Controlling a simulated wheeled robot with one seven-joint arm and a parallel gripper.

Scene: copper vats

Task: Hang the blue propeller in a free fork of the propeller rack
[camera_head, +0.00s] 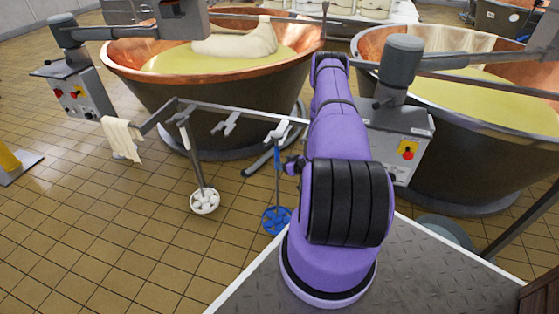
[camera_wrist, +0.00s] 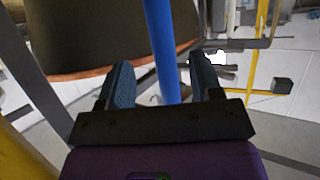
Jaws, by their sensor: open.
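The blue propeller has a long shaft and a blue bladed head (camera_head: 277,220) at its lower end. It is upright, its top at the right-hand fork (camera_head: 279,131) of the propeller rack (camera_head: 245,110), and looks hung there. A white propeller (camera_head: 204,202) hangs from the left fork (camera_head: 182,118). The middle fork (camera_head: 230,122) is empty. My gripper (camera_head: 291,165) is beside the blue shaft in the head view, mostly hidden by my arm. In the wrist view my gripper (camera_wrist: 159,63) is open, with the blue shaft (camera_wrist: 160,40) between its fingers; contact cannot be told.
Two copper vats, left (camera_head: 200,95) and right (camera_head: 470,140), stand behind the rack. A cloth (camera_head: 122,138) hangs at the rack's left end. A control box (camera_head: 405,140) is right of my arm. Tiled floor (camera_head: 110,230) is clear at the front left.

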